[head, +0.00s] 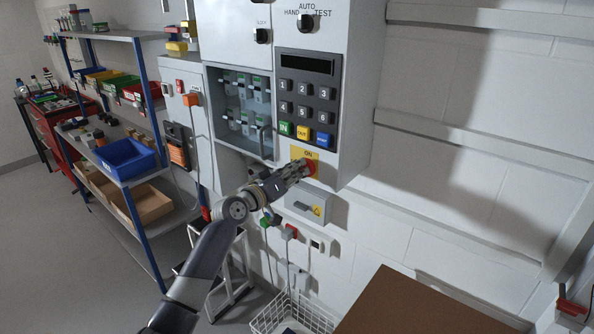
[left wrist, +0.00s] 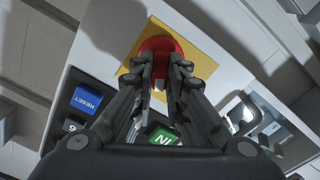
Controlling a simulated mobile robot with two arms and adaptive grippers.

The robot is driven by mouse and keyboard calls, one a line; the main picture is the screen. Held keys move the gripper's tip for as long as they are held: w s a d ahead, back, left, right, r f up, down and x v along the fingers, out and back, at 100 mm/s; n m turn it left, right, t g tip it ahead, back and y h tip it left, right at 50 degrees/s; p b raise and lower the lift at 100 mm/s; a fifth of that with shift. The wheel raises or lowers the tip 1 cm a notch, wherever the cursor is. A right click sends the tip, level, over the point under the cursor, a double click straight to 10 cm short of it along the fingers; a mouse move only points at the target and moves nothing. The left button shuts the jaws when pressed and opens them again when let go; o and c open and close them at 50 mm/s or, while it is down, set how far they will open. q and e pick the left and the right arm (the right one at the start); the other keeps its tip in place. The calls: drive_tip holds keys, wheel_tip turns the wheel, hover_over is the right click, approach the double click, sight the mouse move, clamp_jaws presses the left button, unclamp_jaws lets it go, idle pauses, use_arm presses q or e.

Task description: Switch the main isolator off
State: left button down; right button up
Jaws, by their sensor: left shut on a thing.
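The main isolator is a red rotary knob (head: 312,167) on a yellow plate (head: 313,154), low on the front of the grey control cabinet (head: 357,80). The word ON shows at the top of the plate. My left gripper (head: 304,169) reaches it from the lower left and is shut on the red knob. In the left wrist view the two fingers (left wrist: 161,72) close on the red knob (left wrist: 160,46), with the yellow plate (left wrist: 201,50) behind it. The fingers hide part of the knob, and its exact angle is hard to tell. My right gripper is not in view.
A keypad (head: 307,95) with a dark display is just above the isolator. A clear-fronted box (head: 240,112) is to its left. A small grey box (head: 309,205) sits below. A brown tabletop (head: 410,305) and wire basket (head: 290,315) stand at the bottom.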

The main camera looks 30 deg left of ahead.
use_arm(q)
drive_tip(key=n+p, duration=0.1)
drive_tip(key=n, duration=0.3)
drive_tip(key=n+p, duration=0.1)
drive_tip(key=n, duration=0.3)
drive_tip(key=f+n+p, duration=0.1)
drive_tip(key=n, duration=0.2)
drive_tip(key=shift+a+n, duration=0.25)
drive_tip(key=shift+n, duration=0.15)
idle(0.3)
drive_tip(key=c, duration=1.6)
unclamp_jaws()
drive_tip(key=s+a, duration=0.1)
drive_tip(key=s, duration=1.1)
